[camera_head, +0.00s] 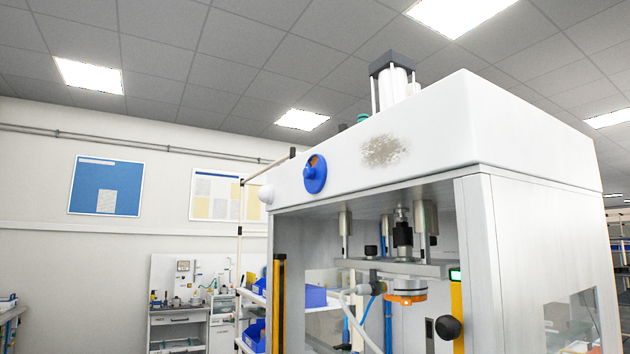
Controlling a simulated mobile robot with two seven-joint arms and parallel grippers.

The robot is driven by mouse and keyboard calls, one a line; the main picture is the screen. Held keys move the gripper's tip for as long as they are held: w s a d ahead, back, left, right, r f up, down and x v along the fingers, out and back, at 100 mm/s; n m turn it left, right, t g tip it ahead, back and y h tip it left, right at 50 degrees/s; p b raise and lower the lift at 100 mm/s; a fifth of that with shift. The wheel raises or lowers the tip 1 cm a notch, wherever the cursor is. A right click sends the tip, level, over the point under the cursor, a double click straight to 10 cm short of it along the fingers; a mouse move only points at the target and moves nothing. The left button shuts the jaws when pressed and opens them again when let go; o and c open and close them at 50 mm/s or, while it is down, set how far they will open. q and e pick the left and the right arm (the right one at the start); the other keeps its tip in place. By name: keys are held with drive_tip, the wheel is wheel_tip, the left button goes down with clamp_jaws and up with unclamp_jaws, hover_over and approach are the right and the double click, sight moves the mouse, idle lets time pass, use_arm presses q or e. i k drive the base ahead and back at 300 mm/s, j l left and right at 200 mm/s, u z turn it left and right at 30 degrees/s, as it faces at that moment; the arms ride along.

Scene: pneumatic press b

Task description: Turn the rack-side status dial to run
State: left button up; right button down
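A blue round dial (315,174) with a raised knob and a small orange-brown patch at its upper left sits on the white top housing of the press (420,148), near the left end of its front face. Any lettering on it is too small to read, so I cannot tell its setting. I cannot tell from the picture which of these is the status dial. Neither of my grippers is in view.
The press's open bay holds a metal plate and an orange-ringed tool (405,291). A black knob (448,327) stands by the right yellow strip. A shelf rack with blue bins (255,334) is behind at the left.

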sight(308, 173)
drive_tip(key=k, duration=0.4)
drive_tip(key=k+z, duration=0.1)
drive_tip(key=z, duration=0.35)
drive_tip(key=i+j+z, duration=0.1)
drive_tip(key=z, duration=0.25)
drive_tip(key=j+z, duration=0.35)
drive_tip(key=i+j+z, duration=0.1)
drive_tip(key=z, duration=0.25)
drive_tip(key=j+z, duration=0.35)
drive_tip(key=j, duration=1.45)
drive_tip(key=i, duration=0.05)
